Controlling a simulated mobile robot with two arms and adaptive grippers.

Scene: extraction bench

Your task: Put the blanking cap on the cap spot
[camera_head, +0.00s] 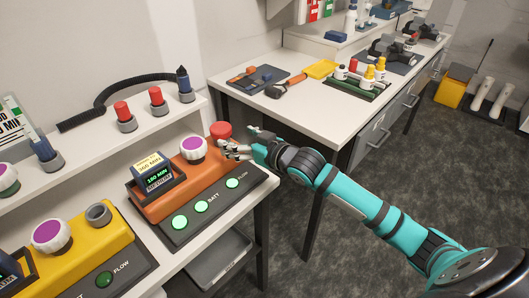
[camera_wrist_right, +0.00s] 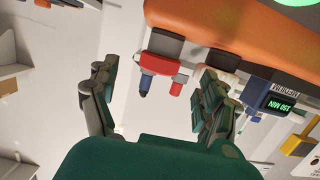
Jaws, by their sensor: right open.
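A red blanking cap (camera_head: 220,130) sits at the far right end of the orange unit (camera_head: 213,171). In the right wrist view the red cap (camera_wrist_right: 165,66) lies against a grey collar (camera_wrist_right: 165,43) beside the orange body. My right gripper (camera_head: 230,150) is beside the cap in the head view. In the wrist view the open right gripper (camera_wrist_right: 155,90) has its fingers apart on either side of the cap, with nothing clamped. I cannot tell which place is the cap spot. My left gripper is not in view.
Red-topped pieces (camera_head: 123,110) and a dark blue-topped piece (camera_head: 183,83) stand in grey holders on the back shelf (camera_head: 90,144). A yellow unit (camera_head: 105,238) with an open grey port (camera_head: 98,213) is at lower left. A second bench (camera_head: 235,85) holds tools and bottles.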

